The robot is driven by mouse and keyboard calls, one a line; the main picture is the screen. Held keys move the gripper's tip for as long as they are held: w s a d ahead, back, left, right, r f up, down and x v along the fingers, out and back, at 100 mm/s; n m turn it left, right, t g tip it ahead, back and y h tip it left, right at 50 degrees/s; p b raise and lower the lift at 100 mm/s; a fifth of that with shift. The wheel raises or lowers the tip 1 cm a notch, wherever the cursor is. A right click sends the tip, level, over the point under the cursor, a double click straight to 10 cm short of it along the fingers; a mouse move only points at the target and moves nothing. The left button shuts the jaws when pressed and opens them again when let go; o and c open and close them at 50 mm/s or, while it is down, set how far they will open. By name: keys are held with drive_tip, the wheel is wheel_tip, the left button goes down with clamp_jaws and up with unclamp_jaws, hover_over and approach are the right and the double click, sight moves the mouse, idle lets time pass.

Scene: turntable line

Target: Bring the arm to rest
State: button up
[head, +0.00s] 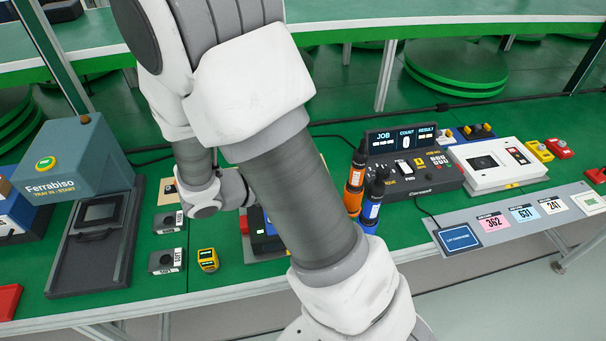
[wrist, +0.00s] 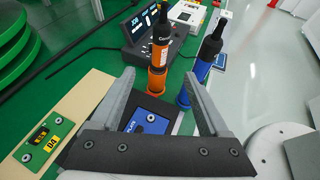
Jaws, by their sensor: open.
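My arm (head: 300,200) reaches across the middle of the head view, bent over the green bench. My gripper (wrist: 159,80) shows in the wrist view with its two grey fingers apart, and nothing is seen held between them. In the head view the fingers are hidden behind my arm. Beyond the fingers stand an orange driver (wrist: 157,82) and a blue driver (wrist: 205,58), both upright. They also show in the head view, orange (head: 354,182) and blue (head: 371,203), just right of my arm. A dark blue plate (wrist: 150,118) lies between and below the fingers.
A control console (head: 408,170) and a white device (head: 498,165) stand right of the drivers. A Ferrabiso machine (head: 75,165) stands at left. Small black blocks (head: 166,262) and a yellow device (head: 207,260) lie near the front edge. A beige board (wrist: 70,120) lies left of the fingers.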

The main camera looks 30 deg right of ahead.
drive_tip(key=shift+s+a+r, duration=0.1)
drive_tip(key=shift+a+r, duration=0.1)
drive_tip(key=shift+a, duration=0.25)
drive_tip(key=s+a+r+m+t+y+p, duration=0.1)
drive_tip(key=s+a+r+m+t+y, duration=0.1)
drive_tip(key=s+r+m+y, duration=0.3)
drive_tip(key=s+a+r+m+t+y+p, duration=0.1)
drive_tip(key=s+a+r+m+y, duration=0.4)
drive_tip(key=r+m, duration=0.8)
drive_tip(key=s+m+y+p, duration=0.1)
drive_tip(key=y, duration=0.2)
drive_tip(key=shift+s+a+m+t, duration=0.3)
drive_tip(key=shift+t, duration=0.1)
